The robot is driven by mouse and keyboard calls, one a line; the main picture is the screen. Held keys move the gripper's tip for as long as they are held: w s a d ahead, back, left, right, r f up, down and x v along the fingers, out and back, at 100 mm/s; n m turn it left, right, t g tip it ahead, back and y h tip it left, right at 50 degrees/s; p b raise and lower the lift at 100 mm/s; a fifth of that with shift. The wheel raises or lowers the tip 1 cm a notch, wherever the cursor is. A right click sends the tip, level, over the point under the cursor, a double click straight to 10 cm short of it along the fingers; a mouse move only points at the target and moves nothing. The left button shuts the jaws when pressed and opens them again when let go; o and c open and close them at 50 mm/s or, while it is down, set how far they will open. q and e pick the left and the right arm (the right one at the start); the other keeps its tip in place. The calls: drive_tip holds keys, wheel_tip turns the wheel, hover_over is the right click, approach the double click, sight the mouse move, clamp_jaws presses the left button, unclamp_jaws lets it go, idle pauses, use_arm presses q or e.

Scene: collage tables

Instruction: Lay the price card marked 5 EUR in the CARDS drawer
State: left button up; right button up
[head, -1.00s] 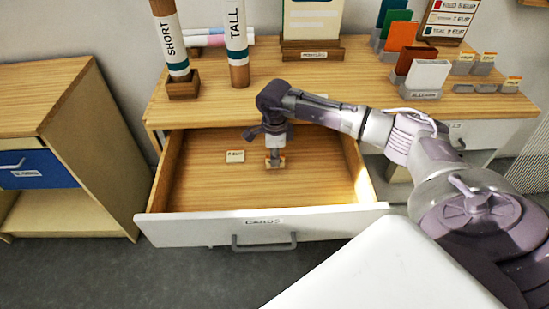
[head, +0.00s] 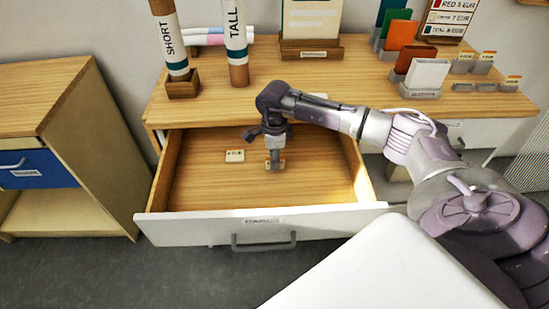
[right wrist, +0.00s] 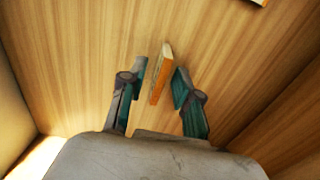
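The CARDS drawer (head: 190,225) is pulled open, and its label shows on the white front. My right gripper (head: 275,160) points down into it near the floor. A small card with an orange band (right wrist: 161,74) is between its fingers (right wrist: 160,82). In the right wrist view gaps show on both sides of the card, so the fingers are open around it. The card is also partly seen in the head view (head: 281,164); its print cannot be read. Another small card (head: 235,156) lies on the drawer floor to the left. My left gripper is out of view.
Small cards in grey holders (head: 486,60) stand on the tabletop at the right, near a price board (head: 450,18). SHORT (head: 169,40) and TALL (head: 236,40) tubes stand at the back left.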

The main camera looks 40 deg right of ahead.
wheel_tip(320, 180, up, 12)
drive_tip(key=b, duration=0.1)
drive_tip(key=shift+f, duration=0.15)
